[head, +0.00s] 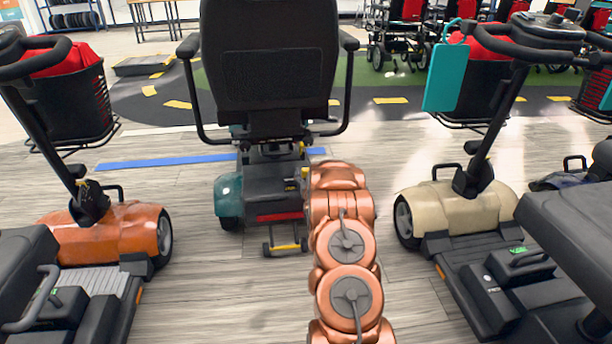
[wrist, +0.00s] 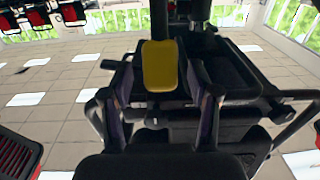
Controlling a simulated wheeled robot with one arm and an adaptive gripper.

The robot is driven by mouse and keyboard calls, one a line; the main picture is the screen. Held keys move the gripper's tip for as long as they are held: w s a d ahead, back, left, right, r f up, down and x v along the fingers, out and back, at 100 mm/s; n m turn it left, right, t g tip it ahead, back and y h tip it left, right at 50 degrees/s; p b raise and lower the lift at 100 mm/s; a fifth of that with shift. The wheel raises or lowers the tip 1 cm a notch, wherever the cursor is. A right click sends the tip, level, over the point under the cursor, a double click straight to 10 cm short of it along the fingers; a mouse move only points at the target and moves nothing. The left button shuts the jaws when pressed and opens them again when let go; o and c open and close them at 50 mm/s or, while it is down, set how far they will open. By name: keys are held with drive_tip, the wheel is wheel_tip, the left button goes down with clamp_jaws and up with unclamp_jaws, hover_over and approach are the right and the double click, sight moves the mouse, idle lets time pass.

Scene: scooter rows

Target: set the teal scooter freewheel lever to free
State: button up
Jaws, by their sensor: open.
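The teal scooter (head: 229,195) stands in the middle of the head view, its black seat back (head: 268,60) toward me. In the wrist view a yellow lever grip (wrist: 160,66) stands upright between the two fingers of my gripper (wrist: 160,88). The gripper is open around it, and I cannot tell whether either finger touches it. A small yellow piece, likely the same lever (head: 305,176), shows beside my copper arm in the head view. My arm hides the gripper there. I cannot read any marking of the lever's positions.
An orange scooter (head: 118,232) stands at left and a beige scooter (head: 462,208) at right, with bare floor between them and the teal one. A low anti-tip bar (head: 285,247) sticks out behind the teal scooter. Wheelchairs (head: 398,35) stand at the back.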

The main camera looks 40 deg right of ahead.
drive_tip(key=shift+w+d, duration=0.35)
drive_tip(key=shift+w, duration=0.2)
drive_tip(key=shift+c, duration=0.4)
clamp_jaws()
